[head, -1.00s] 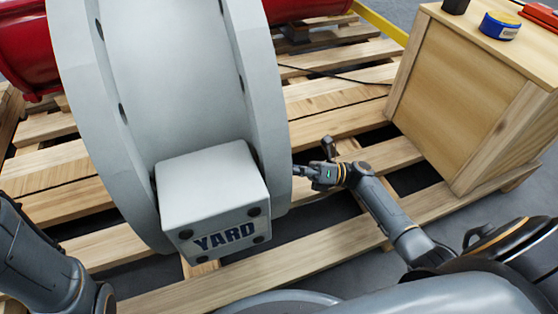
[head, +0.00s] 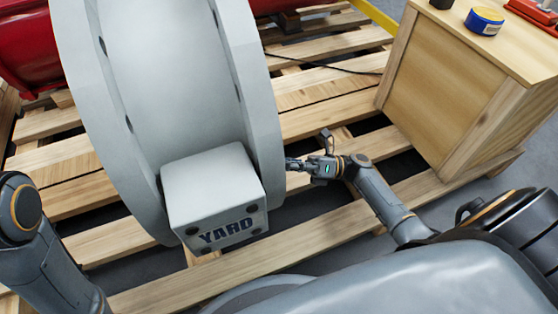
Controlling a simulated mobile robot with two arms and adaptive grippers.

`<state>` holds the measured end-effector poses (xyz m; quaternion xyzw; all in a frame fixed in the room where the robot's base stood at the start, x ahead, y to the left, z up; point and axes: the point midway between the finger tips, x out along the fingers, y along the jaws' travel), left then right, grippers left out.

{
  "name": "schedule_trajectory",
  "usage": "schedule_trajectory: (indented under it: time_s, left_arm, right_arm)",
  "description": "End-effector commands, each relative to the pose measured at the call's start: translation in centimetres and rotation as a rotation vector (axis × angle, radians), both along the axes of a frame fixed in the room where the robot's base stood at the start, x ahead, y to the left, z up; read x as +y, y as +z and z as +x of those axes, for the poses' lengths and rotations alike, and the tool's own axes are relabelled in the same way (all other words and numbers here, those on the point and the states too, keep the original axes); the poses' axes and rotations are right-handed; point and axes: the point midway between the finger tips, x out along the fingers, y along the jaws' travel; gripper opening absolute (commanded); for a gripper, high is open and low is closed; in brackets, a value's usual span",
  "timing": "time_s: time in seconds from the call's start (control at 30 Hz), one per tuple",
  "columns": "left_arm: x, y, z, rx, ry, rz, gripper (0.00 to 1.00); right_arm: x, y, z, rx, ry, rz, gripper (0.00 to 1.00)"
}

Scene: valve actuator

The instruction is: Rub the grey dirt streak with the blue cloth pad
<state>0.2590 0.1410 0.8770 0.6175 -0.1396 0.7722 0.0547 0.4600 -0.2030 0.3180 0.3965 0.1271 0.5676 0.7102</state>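My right gripper (head: 296,164) is at the right side of the large grey flanged valve body (head: 165,70), close to the rim of its right flange. Its fingers are small and partly lost against the flange, so I cannot tell whether they are open or shut. My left arm shows at the lower left, but its gripper is out of the picture. I see no grey dirt streak on the visible faces. The round blue item (head: 484,20) on the crate has a yellow band; I cannot tell whether it is the cloth pad.
A grey box marked YARD (head: 212,190) juts from the valve body. Wooden pallet slats (head: 330,125) with gaps lie below. A wooden crate (head: 440,90) stands at the right, with a dark item (head: 441,4) and a red item (head: 533,12) on top. Red parts (head: 25,45) are at upper left.

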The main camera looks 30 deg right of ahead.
Motion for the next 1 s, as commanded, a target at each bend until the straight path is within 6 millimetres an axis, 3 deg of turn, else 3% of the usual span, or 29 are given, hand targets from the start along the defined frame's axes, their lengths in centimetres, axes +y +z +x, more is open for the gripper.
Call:
schedule_trajectory:
  time_s: [0.6, 1.0]
  left_arm:
    - [-0.1, 0.0, -0.2, -0.007, 0.001, 0.003, 0.41]
    - [0.0, 0.3, -0.7, -0.025, 0.000, -0.001, 0.41]
  right_arm:
    - [-5.6, 0.0, -0.2, 0.000, -0.002, -0.001, 0.34]
    - [-6.1, 0.1, -0.3, -0.001, -0.002, 0.000, 0.34]
